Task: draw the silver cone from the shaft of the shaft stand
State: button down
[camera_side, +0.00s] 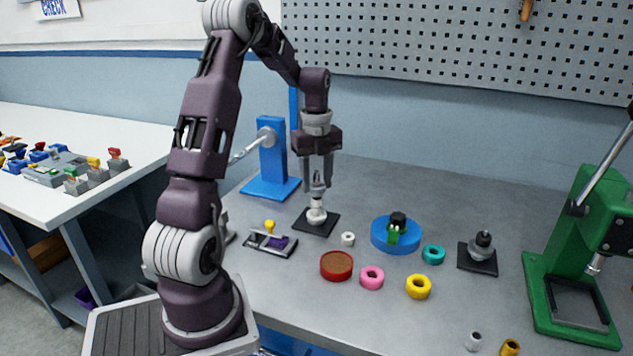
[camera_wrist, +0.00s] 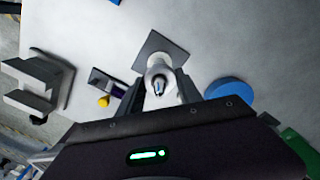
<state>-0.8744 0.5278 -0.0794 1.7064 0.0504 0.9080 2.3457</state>
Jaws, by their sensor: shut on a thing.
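My gripper (camera_side: 318,186) points straight down over the shaft stand, its fingers shut on the silver cone (camera_side: 318,182). The shaft stand has a black square base (camera_side: 329,227) with a pale rounded body (camera_side: 316,215) on it. In the wrist view the cone's tip (camera_wrist: 158,87) shows between the fingers (camera_wrist: 159,92), in line with the pale body (camera_wrist: 160,66) and the base (camera_wrist: 172,44). The cone stands upright just above the pale body. The fingers partly hide it, and I cannot tell how much of the shaft is inside it.
A blue post stand (camera_side: 273,155) with a lever is behind left. A small tray (camera_side: 270,243) is at front left. A blue disc (camera_side: 396,236), loose coloured rings and a second black-based stand (camera_side: 478,257) lie to the right. A green press (camera_side: 575,290) stands far right.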

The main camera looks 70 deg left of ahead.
jog(key=shift+r, duration=1.5)
jog(key=shift+r, duration=1.7)
jog(key=shift+r, duration=0.95)
jog(key=shift+r, duration=2)
